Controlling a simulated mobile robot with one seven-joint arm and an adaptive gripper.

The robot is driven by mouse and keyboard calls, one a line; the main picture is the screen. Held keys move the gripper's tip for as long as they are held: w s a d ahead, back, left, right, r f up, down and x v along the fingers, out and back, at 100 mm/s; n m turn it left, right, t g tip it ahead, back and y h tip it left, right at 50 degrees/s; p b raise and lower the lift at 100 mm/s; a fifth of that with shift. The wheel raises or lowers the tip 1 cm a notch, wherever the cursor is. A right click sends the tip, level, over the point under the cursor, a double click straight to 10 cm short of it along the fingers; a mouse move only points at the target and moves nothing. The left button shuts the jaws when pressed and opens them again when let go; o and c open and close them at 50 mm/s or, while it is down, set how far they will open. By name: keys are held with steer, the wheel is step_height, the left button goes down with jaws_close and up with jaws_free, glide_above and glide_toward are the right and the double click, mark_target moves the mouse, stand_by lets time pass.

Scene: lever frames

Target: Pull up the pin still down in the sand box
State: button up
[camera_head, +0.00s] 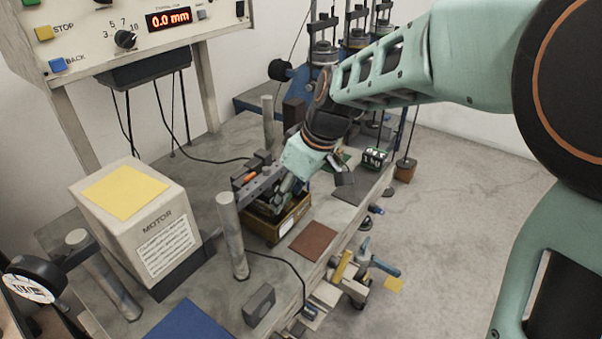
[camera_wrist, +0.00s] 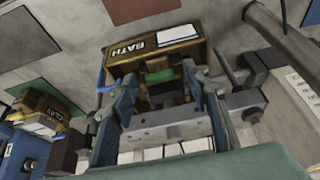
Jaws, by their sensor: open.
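My gripper (camera_head: 285,198) is open and tilted down over a yellow-brown box (camera_head: 262,234) on the bench. In the wrist view this box (camera_wrist: 122,66) carries the word BATH and a white label. My gripper's two fingers (camera_wrist: 163,92) stand apart in front of it. A green piece (camera_wrist: 160,75) shows in the box between the fingers. A grey bar (camera_wrist: 160,133) with holes crosses nearer the camera. A second yellow-brown box (camera_wrist: 42,108), marked CLAY, lies to the left. I cannot make out a box marked sand or tell which pin is down.
A large box marked MOTOR (camera_head: 135,220) stands left on the bench, beside an upright metal post (camera_head: 233,236). A brown mat (camera_head: 313,242) lies right of the box. Tall apparatus (camera_head: 322,75) stands behind. Tools crowd the bench's right edge, with open floor (camera_head: 455,210) beyond.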

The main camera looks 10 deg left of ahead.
steer(key=shift+f, duration=0.1)
jaws_close()
stand_by(0.3)
steer(key=shift+w+r, duration=0.1)
steer(key=shift+r, duration=0.75)
jaws_free()
steer(key=v, duration=1.2)
